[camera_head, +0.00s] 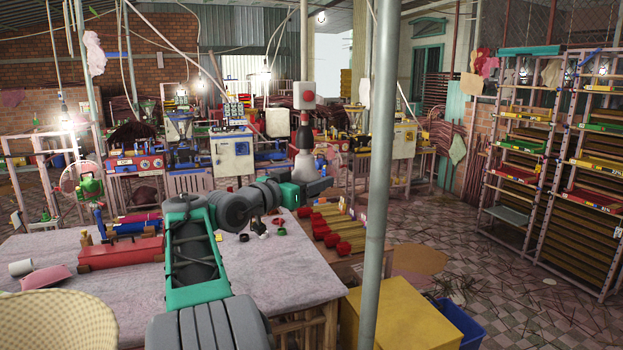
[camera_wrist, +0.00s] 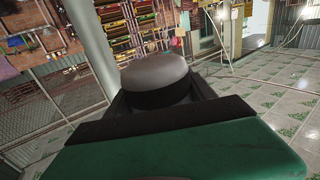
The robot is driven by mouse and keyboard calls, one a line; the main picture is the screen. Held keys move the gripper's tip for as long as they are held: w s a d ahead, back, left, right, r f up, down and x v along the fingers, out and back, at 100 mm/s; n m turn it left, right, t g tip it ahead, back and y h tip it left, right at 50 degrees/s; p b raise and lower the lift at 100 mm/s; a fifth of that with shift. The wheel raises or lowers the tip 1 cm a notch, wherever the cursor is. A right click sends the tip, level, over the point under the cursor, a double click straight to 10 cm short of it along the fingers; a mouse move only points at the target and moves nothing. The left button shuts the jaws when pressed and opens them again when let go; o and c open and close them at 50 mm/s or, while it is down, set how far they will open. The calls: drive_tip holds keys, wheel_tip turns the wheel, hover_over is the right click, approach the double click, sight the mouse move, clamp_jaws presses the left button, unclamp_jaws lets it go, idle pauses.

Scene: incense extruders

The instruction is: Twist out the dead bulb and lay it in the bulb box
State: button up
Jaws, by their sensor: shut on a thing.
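The bulb (camera_head: 305,166) is pale grey-white and hangs upright under a dark socket (camera_head: 304,134), below a white box with a red button. My gripper (camera_head: 308,183) is shut on the bulb at its lower part, seen from the side in the head view. In the wrist view the bulb's rounded grey end (camera_wrist: 155,72) sits between the dark fingers (camera_wrist: 160,100). I cannot tell from these views whether the bulb is still seated in the socket. No container is clearly marked as the bulb box.
A grey post (camera_head: 376,190) stands close on the right. A yellow box (camera_head: 400,315) and a blue bin (camera_head: 460,322) stand at the front right. Tall racks (camera_head: 550,150) line the right.

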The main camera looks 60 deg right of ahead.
sight(312, 201)
drive_tip(key=shift+f+b, duration=0.35)
drive_tip(key=shift+b, duration=0.15)
idle(0.7)
wheel_tip(312, 201, down, 5)
drive_tip(key=b, duration=0.4)
drive_tip(key=shift+b, duration=0.3)
drive_tip(key=shift+s+r, duration=0.1)
idle(0.3)
